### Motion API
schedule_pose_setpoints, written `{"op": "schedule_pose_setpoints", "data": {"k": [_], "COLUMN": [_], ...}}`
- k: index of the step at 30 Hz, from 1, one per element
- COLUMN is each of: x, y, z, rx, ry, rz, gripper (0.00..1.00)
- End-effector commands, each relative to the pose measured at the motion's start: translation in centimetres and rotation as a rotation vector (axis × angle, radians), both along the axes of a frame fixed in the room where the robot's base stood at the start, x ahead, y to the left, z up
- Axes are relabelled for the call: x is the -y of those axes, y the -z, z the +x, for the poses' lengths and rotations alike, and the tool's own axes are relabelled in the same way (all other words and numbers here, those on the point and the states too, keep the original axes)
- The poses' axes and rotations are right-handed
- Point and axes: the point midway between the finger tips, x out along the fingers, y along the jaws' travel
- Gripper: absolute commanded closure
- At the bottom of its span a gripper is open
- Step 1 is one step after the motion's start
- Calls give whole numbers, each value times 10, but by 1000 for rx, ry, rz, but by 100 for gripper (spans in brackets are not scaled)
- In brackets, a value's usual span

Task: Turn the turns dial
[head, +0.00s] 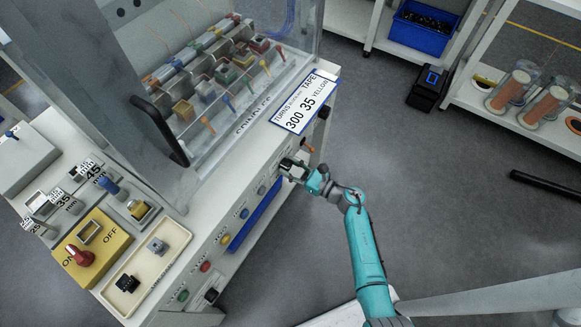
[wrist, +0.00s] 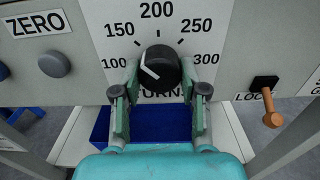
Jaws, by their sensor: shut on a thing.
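The turns dial (wrist: 160,64) is a round black knob with a white mark on its left side, in the wrist view. A printed scale (wrist: 157,30) from 100 to 300 arcs over it, with 200 at the top. My gripper (wrist: 160,76) has one finger on each side of the dial and is shut on it. The fingers hide part of the word TURNS below. In the head view my gripper (head: 291,168) is at the machine's front panel and mostly hides the dial. A card (head: 301,105) above reads turns 300, 35, yellow tape.
A grey ZERO button (wrist: 54,64) is left of the dial and an orange-handled LOCK lever (wrist: 272,118) is right. Coloured buttons (head: 205,266) line the front panel. A blue bin (wrist: 160,122) sits below the dial. Open floor (head: 450,210) lies to the right.

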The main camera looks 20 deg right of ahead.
Motion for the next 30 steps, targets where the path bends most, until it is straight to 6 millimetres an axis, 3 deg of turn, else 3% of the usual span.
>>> {"op": "schedule_pose_setpoints", "data": {"k": [11, 30], "x": [0, -1], "y": [0, -1], "z": [0, -1], "rx": [-111, -464], "ry": [0, 0], "rz": [153, 639], "gripper": [92, 92]}}
